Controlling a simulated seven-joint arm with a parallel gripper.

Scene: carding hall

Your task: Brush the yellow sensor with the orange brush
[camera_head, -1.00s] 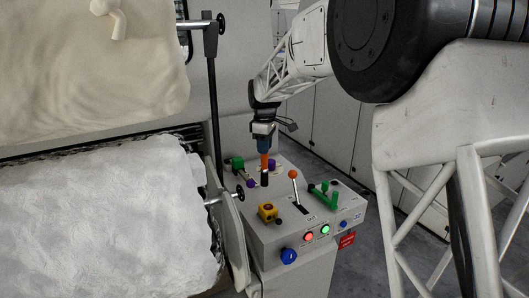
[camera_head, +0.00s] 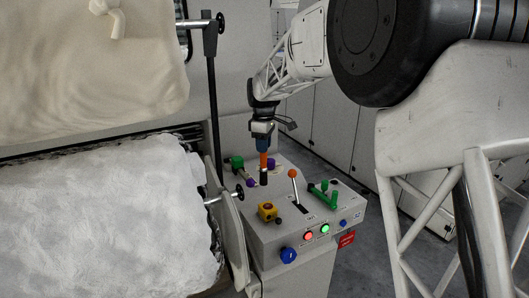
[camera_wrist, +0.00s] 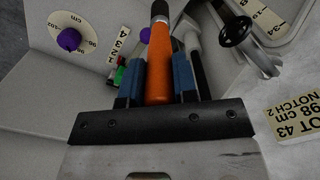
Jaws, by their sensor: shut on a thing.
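My gripper (camera_head: 263,143) is shut on the orange brush (camera_head: 264,160), which hangs upright with its dark end down over the back part of the grey control box. In the wrist view the brush (camera_wrist: 158,65) lies between my two blue fingers (camera_wrist: 157,82). The yellow sensor (camera_head: 267,212) is a small block with a reddish top at the box's front left. The brush is behind and above it, apart from it. The sensor cannot be made out in the wrist view.
On the box (camera_head: 262,240) stand an orange-knobbed lever (camera_head: 293,175), a green handle (camera_head: 324,196), purple knobs (camera_head: 271,164), lit buttons (camera_head: 309,236) and a blue knob (camera_head: 288,255). A black handwheel (camera_head: 239,191) is left of the box, beside white fibre (camera_head: 100,215).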

